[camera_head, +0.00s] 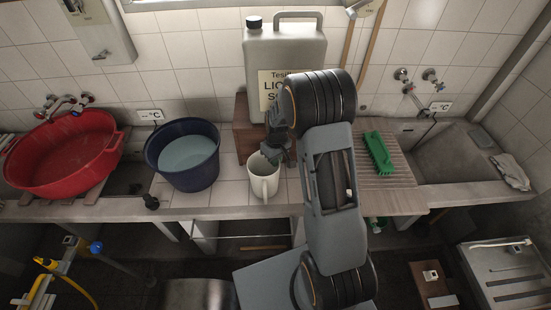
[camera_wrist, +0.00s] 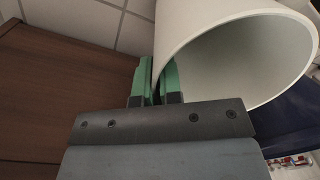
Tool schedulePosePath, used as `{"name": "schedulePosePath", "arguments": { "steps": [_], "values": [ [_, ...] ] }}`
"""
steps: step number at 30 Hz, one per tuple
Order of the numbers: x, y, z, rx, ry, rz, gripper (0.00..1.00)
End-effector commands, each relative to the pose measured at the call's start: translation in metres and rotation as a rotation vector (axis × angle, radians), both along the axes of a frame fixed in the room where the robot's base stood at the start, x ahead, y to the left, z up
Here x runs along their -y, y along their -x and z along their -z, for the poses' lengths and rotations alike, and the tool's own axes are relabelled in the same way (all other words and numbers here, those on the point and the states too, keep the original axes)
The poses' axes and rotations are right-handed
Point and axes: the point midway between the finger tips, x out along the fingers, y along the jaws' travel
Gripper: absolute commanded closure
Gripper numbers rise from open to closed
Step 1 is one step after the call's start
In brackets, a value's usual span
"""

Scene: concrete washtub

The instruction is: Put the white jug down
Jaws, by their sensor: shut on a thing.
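The white jug (camera_head: 264,180) is in the middle of the tiled counter in the head view, between the blue bucket and the wooden board. The jug looks upright in the head view. I cannot tell whether its base touches the counter. My arm hides part of the counter to the right of the jug.
A blue bucket (camera_head: 183,170) of water stands left of the jug, and a red basin (camera_head: 66,160) is farther left. A large soap canister (camera_head: 262,50) stands on a wooden block (camera_head: 243,130) behind. A green brush (camera_head: 378,152) lies on the ribbed board (camera_head: 398,180) at right.

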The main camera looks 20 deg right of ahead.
Motion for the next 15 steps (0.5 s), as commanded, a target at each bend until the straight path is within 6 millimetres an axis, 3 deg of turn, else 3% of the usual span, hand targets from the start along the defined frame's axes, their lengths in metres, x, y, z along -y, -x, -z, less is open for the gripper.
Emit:
{"name": "schedulePosePath", "arguments": {
  "steps": [10,15],
  "values": [
    [-0.0001,0.0,0.0057,0.0,0.0,0.0,1.0],
    [-0.0001,0.0001,0.0043,0.0,0.0,0.0,0.8]
  ]
}}
